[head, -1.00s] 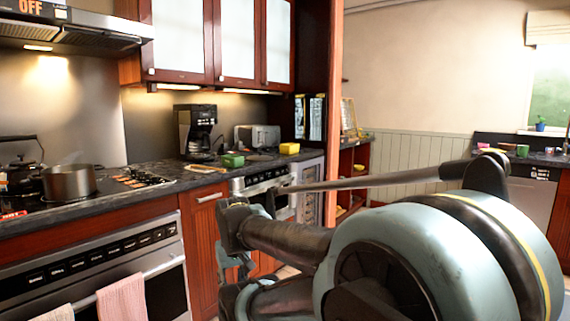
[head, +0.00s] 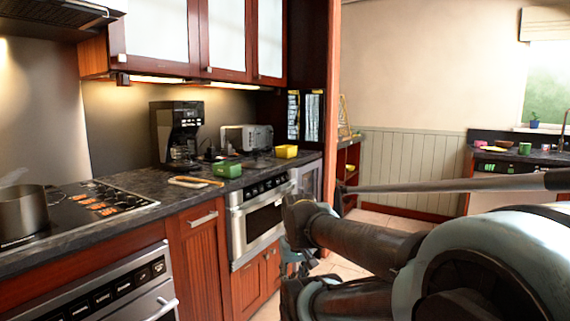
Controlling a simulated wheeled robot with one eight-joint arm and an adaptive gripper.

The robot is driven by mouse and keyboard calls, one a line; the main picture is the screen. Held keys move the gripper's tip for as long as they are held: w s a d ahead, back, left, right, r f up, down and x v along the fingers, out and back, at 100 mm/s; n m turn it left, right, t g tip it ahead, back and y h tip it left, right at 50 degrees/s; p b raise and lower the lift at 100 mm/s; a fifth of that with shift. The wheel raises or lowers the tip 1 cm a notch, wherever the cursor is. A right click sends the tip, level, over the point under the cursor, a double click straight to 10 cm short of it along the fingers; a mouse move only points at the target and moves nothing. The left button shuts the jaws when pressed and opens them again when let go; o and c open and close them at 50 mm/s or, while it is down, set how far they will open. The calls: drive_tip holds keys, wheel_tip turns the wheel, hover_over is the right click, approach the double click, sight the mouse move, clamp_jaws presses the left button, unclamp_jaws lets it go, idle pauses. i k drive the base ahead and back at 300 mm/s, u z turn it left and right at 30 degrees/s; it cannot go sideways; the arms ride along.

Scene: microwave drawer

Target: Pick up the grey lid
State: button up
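I cannot make out a grey lid for certain in the head view. A grey metal pot (head: 22,213) stands on the stove at the left edge, and its left side is cut off. My arm fills the lower right of the view and hides part of the floor and cabinets. I cannot make out the fingertips of my gripper.
The dark counter (head: 112,185) holds a coffee maker (head: 178,135), toaster (head: 247,138), green container (head: 227,169) and yellow container (head: 287,152). A built-in oven (head: 262,215) sits below. Tiled floor (head: 385,220) shows beyond my arm. A far counter with cups stands right.

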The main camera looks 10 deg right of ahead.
sight(251, 164)
drive_tip(key=z, duration=0.05)
drive_tip(key=i, duration=1.05)
drive_tip(key=u, duration=0.1)
